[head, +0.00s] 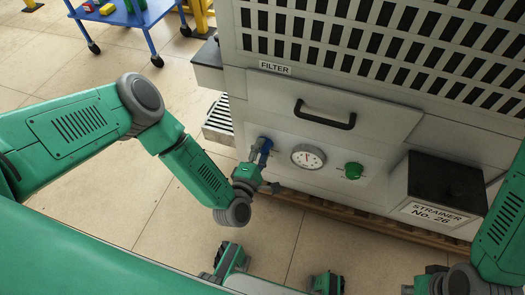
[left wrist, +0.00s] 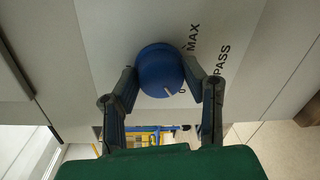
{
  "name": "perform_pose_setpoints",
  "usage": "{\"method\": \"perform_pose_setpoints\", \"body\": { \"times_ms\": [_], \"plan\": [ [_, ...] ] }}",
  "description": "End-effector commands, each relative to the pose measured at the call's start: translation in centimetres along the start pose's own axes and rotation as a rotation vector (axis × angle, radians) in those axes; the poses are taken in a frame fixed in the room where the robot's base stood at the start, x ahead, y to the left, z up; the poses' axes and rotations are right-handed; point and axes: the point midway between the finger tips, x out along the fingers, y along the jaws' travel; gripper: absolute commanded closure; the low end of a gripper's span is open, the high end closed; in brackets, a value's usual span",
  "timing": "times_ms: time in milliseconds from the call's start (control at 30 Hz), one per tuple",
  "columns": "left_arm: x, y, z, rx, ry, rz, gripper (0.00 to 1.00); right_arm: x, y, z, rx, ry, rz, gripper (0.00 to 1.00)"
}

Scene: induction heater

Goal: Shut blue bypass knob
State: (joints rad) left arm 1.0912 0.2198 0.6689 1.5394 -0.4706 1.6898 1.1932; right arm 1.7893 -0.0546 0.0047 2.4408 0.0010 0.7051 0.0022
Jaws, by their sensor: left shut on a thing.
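The blue bypass knob (left wrist: 160,72) is a round knob with a white pointer mark, on a light panel with the words MAX and BYPASS beside it in the left wrist view. In the head view the knob (head: 265,145) shows in part at the left of the heater's front. My left gripper (left wrist: 165,80) has a finger on each side of the knob and is shut on it; in the head view the gripper (head: 262,160) reaches the panel from the left. My right arm shows at the lower right, with its gripper not clearly seen.
A gauge (head: 308,157) and a green knob (head: 353,171) sit right of the blue knob. A filter drawer with a black handle (head: 325,116) is above. A black-topped strainer box (head: 445,185) juts out at right. A blue cart (head: 130,15) stands far back left.

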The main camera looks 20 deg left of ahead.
Motion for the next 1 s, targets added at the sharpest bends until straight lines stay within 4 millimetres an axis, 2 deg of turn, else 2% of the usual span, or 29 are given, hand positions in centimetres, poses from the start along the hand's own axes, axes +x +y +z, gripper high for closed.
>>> {"method": "perform_pose_setpoints", "body": {
  "times_ms": [33, 400, 933, 967, 1000],
  "plan": [
    [0.25, -0.02, -0.80, -0.022, 0.012, 0.004, 0.91, 0.26, 0.00, 0.02, 0.000, 0.000, 0.000, 1.00],
    [0.21, -0.07, -0.86, -0.173, 0.001, 0.003, 0.91, 0.73, -0.01, 0.04, 0.000, 0.000, 0.000, 1.00],
    [0.12, -0.16, -0.82, -0.197, -0.002, 0.000, 0.91, 0.78, 0.00, 0.04, 0.000, 0.000, 0.000, 1.00],
    [0.12, -0.17, -0.82, -0.197, -0.002, 0.000, 0.58, 0.78, -0.01, 0.04, 0.000, 0.000, 0.000, 1.00],
    [0.11, -0.17, -0.80, -0.197, -0.003, 0.000, 0.44, 0.78, -0.01, 0.04, 0.000, 0.000, 0.000, 1.00]
  ]
}}
